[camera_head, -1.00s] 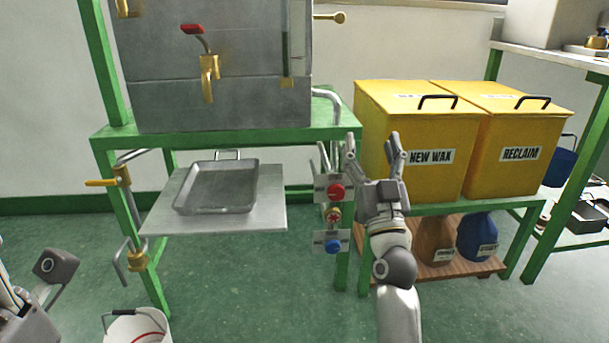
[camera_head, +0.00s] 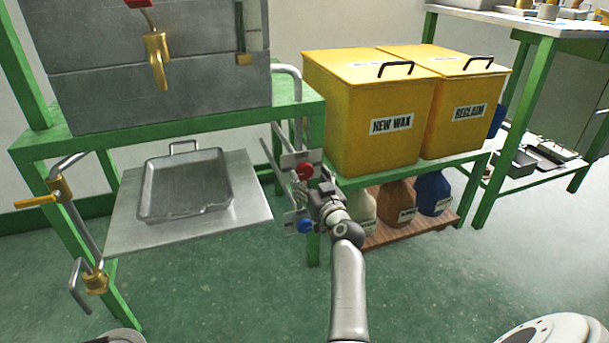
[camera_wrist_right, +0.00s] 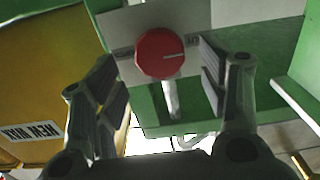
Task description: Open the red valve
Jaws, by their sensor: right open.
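A round red valve knob (camera_head: 304,170) sits on a light plate on the green bench's front leg, in the head view. It also shows in the right wrist view (camera_wrist_right: 161,53), facing the camera with a thin line on its face. My right gripper (camera_head: 312,188) is at the knob. In the wrist view its two fingers (camera_wrist_right: 158,60) are open, one on each side of the red knob, with a visible gap on both sides. The head view does not show clearly whether they touch it. My left gripper is out of view.
A blue knob (camera_head: 305,226) is below the red one. A tank spout (camera_head: 157,62) hangs above a metal tray (camera_head: 185,212) on a plate (camera_head: 250,205). Yellow NEW WAX (camera_head: 365,145) and RECLAIM (camera_head: 440,135) bins stand right. Floor in front is clear.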

